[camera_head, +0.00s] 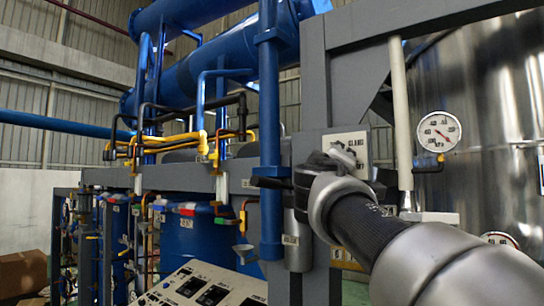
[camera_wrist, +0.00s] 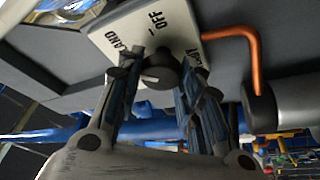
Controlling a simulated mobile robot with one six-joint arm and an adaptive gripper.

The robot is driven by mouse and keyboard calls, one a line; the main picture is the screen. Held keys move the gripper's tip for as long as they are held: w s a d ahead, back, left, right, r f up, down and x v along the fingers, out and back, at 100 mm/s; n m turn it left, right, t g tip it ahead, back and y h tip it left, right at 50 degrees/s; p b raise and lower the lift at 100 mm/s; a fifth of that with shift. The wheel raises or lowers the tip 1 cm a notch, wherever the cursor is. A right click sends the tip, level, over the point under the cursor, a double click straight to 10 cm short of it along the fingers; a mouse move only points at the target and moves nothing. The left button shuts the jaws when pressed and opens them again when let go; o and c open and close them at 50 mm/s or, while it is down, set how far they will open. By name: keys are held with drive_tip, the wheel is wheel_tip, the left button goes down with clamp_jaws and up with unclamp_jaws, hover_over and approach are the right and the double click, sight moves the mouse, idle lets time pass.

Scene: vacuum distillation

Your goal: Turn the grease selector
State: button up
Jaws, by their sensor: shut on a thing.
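The grease selector is a dark round knob (camera_wrist: 160,72) on a white label plate (camera_wrist: 128,24) in the wrist view. The plate reads "OFF" and has other lettering partly covered by my fingers. My gripper (camera_wrist: 164,80) has one finger on each side of the knob and is shut on it. A pale line on the knob shows between the fingers. In the head view the plate (camera_head: 348,145) is on a grey post, and my gripper (camera_head: 318,166) reaches it from the lower right. The knob is mostly hidden there by my gripper.
A copper pipe (camera_wrist: 250,50) bends close to the plate's right side in the wrist view. In the head view, a blue vertical pipe (camera_head: 270,130) stands left of my gripper. A pressure gauge (camera_head: 439,132) and a steel tank (camera_head: 490,90) are at the right.

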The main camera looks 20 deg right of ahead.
drive_tip(key=shift+r+n+g+y+p, duration=0.1)
drive_tip(key=shift+n+g+y+p, duration=0.5)
drive_tip(key=shift+n+p, duration=1.7)
drive_tip(key=shift+n+g+y+p, duration=0.45)
drive_tip(key=shift+n+g+p, duration=0.15)
drive_tip(key=shift+n+p, duration=1.65)
drive_tip(key=shift+r+n+g+y+p, duration=0.1)
drive_tip(key=shift+n+g+y+p, duration=0.5)
drive_tip(key=shift+n+p, duration=1.7)
drive_tip(key=shift+f+m+p, duration=0.1)
drive_tip(key=shift+m+p, duration=0.15)
drive_tip(key=shift+p, duration=0.2)
drive_tip(key=o, duration=1)
drive_tip(key=shift+o, duration=0.2)
drive_tip(key=shift+s, duration=0.1)
drive_tip(key=v, duration=1.2)
